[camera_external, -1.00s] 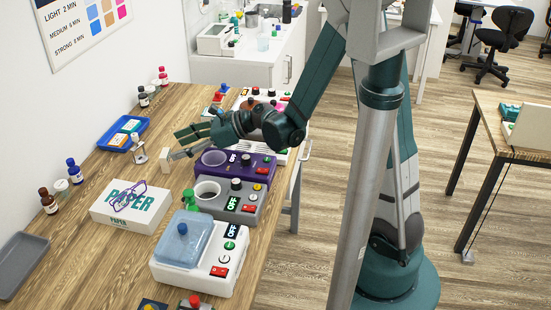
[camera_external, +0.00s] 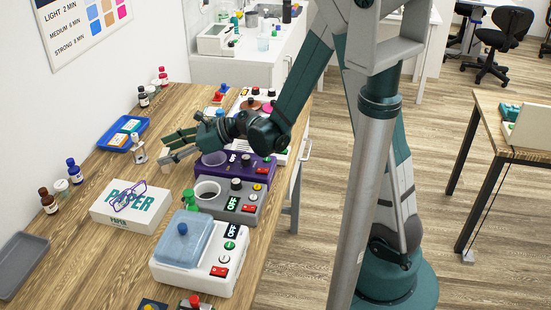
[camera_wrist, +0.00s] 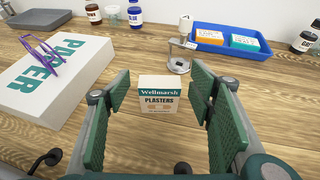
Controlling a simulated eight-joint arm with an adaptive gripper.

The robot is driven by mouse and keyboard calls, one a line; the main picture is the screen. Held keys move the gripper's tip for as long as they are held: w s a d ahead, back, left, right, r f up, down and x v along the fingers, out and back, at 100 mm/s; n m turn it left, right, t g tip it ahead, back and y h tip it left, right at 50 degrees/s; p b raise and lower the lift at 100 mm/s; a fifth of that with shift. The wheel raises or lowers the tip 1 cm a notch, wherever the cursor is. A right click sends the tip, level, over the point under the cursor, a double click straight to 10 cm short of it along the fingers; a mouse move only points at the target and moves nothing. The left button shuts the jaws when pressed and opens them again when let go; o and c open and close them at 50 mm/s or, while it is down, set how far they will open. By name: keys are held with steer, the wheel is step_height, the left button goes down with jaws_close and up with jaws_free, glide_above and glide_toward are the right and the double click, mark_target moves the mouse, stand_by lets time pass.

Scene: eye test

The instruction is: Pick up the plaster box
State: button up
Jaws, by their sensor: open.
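The plaster box (camera_wrist: 159,103) is a small white carton with a green "Wellmarsh" band and the word "PLASTERS". It stands upright on the wooden table in the wrist view, its front facing the camera. My gripper (camera_wrist: 160,84) is open, with one green-padded finger to the left of the box and one to the right. Gaps show between both fingers and the box, and nothing is held. In the external view my gripper (camera_external: 174,147) is low over the table, and its fingers largely hide the box.
A white paper box (camera_external: 125,207) with purple glasses on it lies left of the plaster box. A small metal stand (camera_wrist: 180,58) and a blue tray (camera_wrist: 230,51) are behind it. Purple (camera_external: 262,170) and grey (camera_external: 243,203) devices stand close to my gripper in the external view.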

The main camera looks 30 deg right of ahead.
steer(key=shift+w+a+f, duration=0.15)
steer(key=shift+a, duration=0.15)
stand_by(0.4)
steer(key=c, duration=0.9)
